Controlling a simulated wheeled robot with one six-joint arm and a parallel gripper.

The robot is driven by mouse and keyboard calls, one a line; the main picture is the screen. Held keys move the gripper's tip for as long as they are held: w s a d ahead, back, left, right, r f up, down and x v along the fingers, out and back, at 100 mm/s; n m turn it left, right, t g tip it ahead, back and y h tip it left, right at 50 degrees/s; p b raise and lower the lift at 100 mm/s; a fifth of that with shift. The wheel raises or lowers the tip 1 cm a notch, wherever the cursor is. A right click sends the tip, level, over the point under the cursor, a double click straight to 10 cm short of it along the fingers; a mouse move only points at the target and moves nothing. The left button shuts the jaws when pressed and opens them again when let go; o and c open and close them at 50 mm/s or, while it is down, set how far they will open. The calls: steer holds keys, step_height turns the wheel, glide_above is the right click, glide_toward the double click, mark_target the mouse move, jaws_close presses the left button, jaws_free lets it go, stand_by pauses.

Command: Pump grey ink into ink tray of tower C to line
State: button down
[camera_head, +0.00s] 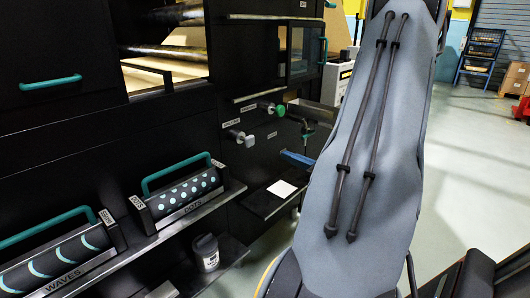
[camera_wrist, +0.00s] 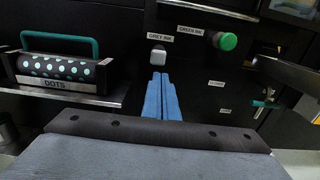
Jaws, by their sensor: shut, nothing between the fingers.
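The grey ink button (camera_wrist: 158,56) sticks out of the black panel under a GREY INK label; it also shows in the head view (camera_head: 240,137). The green ink button (camera_wrist: 227,41) is to its right. My gripper (camera_wrist: 160,76) has its blue fingers together and empty, with the tips just below the grey button in the wrist view. In the head view my gripper (camera_head: 284,153) is right of and lower than that button, apart from it in the picture. A dark trough-like part (camera_wrist: 285,72) is at the right; I cannot tell whether it is tower C's ink tray. No fill line or ink is visible.
A teal-handled lever (camera_wrist: 263,103) stands beside CLOSED and lower labels. The DOTS roller (camera_head: 185,190) and WAVES roller (camera_head: 55,263) rest on a shelf at left. Open floor lies at right.

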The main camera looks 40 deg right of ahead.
steer(key=shift+s, duration=0.25)
steer(key=shift+w+a, duration=0.1)
steer(key=shift+a, duration=0.05)
glide_toward(252, 141)
steer(key=w, duration=0.6)
steer(key=shift+w+a+f+b, duration=0.15)
steer(key=shift+w+a+b, duration=0.15)
steer(key=shift+b, duration=0.1)
steer(key=w, duration=0.3)
steer(key=shift+w+a+b, duration=0.1)
steer(key=shift+a+b, duration=0.05)
steer(key=shift+b, duration=0.25)
steer(key=shift+w, duration=0.25)
